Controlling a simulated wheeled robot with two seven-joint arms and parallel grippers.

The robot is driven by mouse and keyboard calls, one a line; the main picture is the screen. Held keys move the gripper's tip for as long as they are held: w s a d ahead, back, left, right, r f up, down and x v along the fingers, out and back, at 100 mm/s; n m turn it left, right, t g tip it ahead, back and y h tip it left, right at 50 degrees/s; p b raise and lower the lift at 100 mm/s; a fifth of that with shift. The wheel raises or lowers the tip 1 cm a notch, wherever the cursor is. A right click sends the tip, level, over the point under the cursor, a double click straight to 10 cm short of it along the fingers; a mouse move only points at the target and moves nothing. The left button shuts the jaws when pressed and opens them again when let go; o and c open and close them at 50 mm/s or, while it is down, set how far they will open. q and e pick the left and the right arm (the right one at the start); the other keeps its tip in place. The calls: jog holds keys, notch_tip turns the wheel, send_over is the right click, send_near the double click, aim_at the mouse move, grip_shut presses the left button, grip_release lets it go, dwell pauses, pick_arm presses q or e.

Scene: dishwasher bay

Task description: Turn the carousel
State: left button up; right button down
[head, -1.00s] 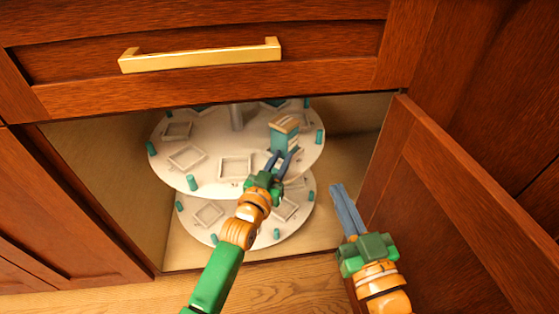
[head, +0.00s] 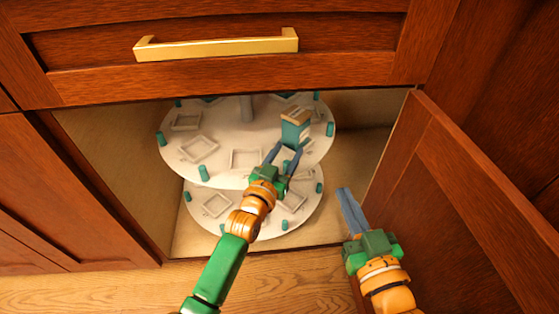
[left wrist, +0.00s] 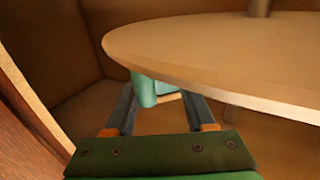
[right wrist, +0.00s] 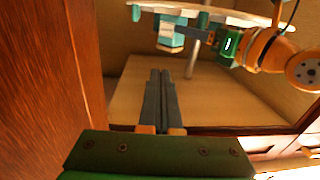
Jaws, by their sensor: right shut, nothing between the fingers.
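The white carousel (head: 220,165) has two round tiers on a central post inside the open cabinet, with teal pegs and raised square frames. A teal box with a tan top (head: 295,130) stands on the upper tier at the right; it also shows in the right wrist view (right wrist: 170,36). My left gripper (head: 284,150) is open at the tier's front edge, just before the box. In the left wrist view, a teal peg (left wrist: 145,90) shows between its fingers, nearer the left one; contact cannot be told. My right gripper (head: 344,192) is shut and empty, right of the carousel.
The open cabinet door (head: 470,200) stands close on the right of my right gripper. A drawer with a brass handle (head: 216,44) is above the opening. The cabinet floor (right wrist: 215,95) is bare beside the carousel.

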pick_arm(q)
jog(key=p+v, duration=0.1)
jog(key=v, duration=0.2)
jog(key=shift+r+p, duration=0.1)
jog(key=shift+p, duration=0.25)
jog(key=p+v, duration=0.1)
jog(key=v, duration=0.2)
jog(key=shift+s+a, duration=0.2)
pick_arm(e)
jog(key=s+d+f+m+g+h, duration=0.1)
jog(key=s+d+f+g+h, duration=0.2)
jog(key=s+f+g, duration=1)
notch_tip(320, 180, down, 4)
jog(key=shift+s+d, duration=0.45)
jog(key=shift+d, duration=0.55)
